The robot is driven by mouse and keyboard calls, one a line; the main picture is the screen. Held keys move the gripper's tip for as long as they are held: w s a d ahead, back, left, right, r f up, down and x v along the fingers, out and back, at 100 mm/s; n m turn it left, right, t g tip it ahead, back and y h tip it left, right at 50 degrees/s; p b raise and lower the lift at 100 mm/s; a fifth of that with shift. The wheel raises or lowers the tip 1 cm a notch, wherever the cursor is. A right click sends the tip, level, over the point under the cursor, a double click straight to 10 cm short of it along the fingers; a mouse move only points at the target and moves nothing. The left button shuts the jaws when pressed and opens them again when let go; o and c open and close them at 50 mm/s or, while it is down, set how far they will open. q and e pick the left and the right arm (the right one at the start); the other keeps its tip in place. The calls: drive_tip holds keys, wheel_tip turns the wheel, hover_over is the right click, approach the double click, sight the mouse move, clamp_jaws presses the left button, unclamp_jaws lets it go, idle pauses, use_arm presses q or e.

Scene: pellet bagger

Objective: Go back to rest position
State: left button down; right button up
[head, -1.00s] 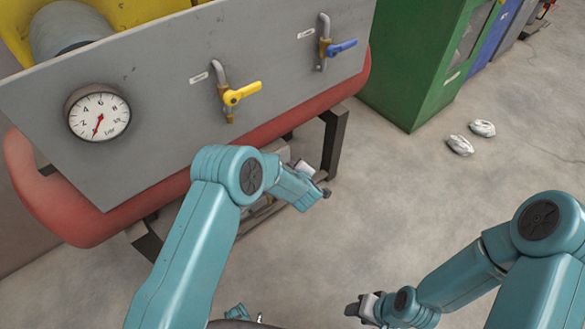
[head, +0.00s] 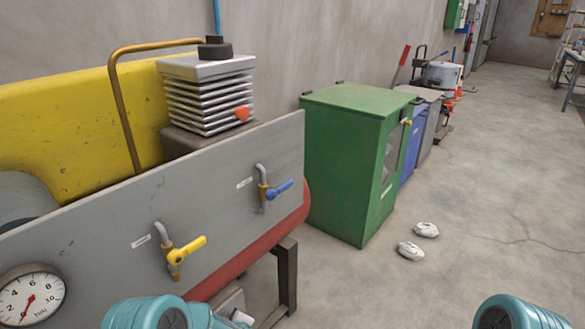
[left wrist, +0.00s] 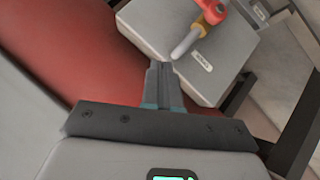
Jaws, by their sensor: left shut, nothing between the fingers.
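My left gripper (left wrist: 161,72) shows in the left wrist view with its two fingers together and nothing between them. Behind it are the red tank (left wrist: 90,60) and a grey box (left wrist: 150,25) with a red-handled valve (left wrist: 228,14). In the head view only the teal upper part of my left arm (head: 150,313) shows at the bottom edge, in front of the grey panel. My right arm (head: 518,314) shows only as a teal joint at the bottom right. The right gripper is out of view.
The grey panel (head: 100,235) carries a gauge (head: 30,298), a yellow-handled valve (head: 187,250) and a blue-handled valve (head: 279,189). A green cabinet (head: 340,170) stands beyond it. Two pale objects (head: 411,251) (head: 426,229) lie on the floor. Open floor (head: 500,190) extends to the right.

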use_arm(q)
drive_tip(key=s+a+f+m+g+h, duration=0.2)
drive_tip(key=s+f+m+g+h, duration=0.25)
drive_tip(key=s, duration=1.05)
drive_tip(key=s+d+f+m+g+h, duration=0.1)
drive_tip(key=s+d+m+g+h, duration=0.15)
drive_tip(key=s, duration=0.55)
drive_tip(key=s+d+f+m+g+h, duration=0.1)
drive_tip(key=s+d+m, duration=0.3)
drive_tip(key=s, duration=0.3)
wheel_tip(320, 180, up, 22)
drive_tip(key=s+d+m+p, duration=0.1)
drive_tip(key=s+p, duration=0.1)
drive_tip(key=p, duration=2)
drive_tip(key=shift+r+g+h, duration=0.25)
drive_tip(key=shift+g+h, duration=0.15)
drive_tip(key=shift+s+d, duration=0.1)
drive_tip(key=shift+a, duration=0.2)
